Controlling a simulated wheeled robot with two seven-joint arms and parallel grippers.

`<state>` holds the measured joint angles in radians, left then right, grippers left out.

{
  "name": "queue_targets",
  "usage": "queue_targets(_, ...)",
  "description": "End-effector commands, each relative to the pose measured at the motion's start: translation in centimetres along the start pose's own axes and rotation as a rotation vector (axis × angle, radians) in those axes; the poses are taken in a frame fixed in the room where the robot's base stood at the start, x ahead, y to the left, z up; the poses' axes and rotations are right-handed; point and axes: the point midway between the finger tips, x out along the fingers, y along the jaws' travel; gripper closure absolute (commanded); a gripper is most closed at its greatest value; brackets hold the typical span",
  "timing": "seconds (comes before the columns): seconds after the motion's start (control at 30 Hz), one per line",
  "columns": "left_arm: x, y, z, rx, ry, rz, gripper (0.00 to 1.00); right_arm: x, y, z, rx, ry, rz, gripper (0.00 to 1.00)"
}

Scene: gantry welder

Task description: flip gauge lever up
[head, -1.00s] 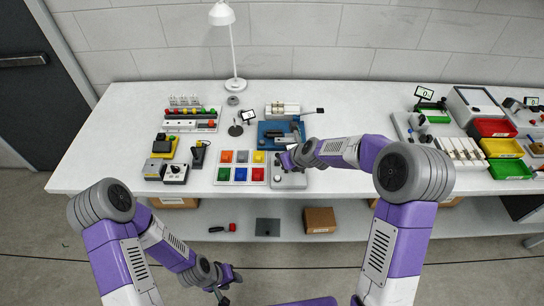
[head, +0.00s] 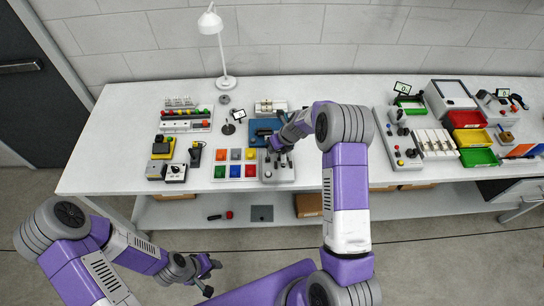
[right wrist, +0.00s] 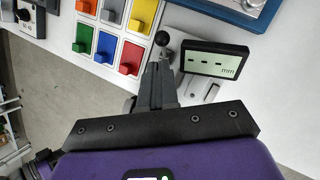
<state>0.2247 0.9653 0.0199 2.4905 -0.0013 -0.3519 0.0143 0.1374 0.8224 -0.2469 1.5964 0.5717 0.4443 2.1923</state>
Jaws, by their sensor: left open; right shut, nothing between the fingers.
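The gauge is a grey block (head: 279,177) at the front edge of the bench in the head view. A lever with a black ball knob (right wrist: 162,38) stands just left of the display. My right gripper (right wrist: 156,68) is shut and empty, its fingertips close below the knob; I cannot tell whether they touch. The fingers hide part of the lever and block. In the head view the right gripper (head: 276,148) is over the gauge. My left gripper (head: 208,277) is open, low in front of the bench.
A panel of coloured switches (head: 236,163) is directly left of the gauge. A blue fixture (head: 262,128) lies behind it. A lamp (head: 224,82) stands at the back. The bench (head: 345,95) has free room behind my right arm.

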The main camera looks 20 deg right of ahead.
Motion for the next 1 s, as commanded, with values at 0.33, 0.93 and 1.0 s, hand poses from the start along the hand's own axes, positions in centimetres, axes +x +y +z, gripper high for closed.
queue_targets(0.33,-1.5,0.6,0.0,0.0,0.001,0.0,0.57,-1.3,0.5,0.7,-0.002,-0.001,0.001,1.0)
queue_targets(0.93,-3.8,1.4,0.1,0.0,0.001,0.0,0.57,-4.8,0.8,-0.1,-0.008,0.001,0.004,1.0)
queue_targets(1.0,-3.6,1.3,0.1,0.0,0.001,0.0,0.57,-6.2,0.5,0.4,-0.013,-0.004,0.001,1.0)
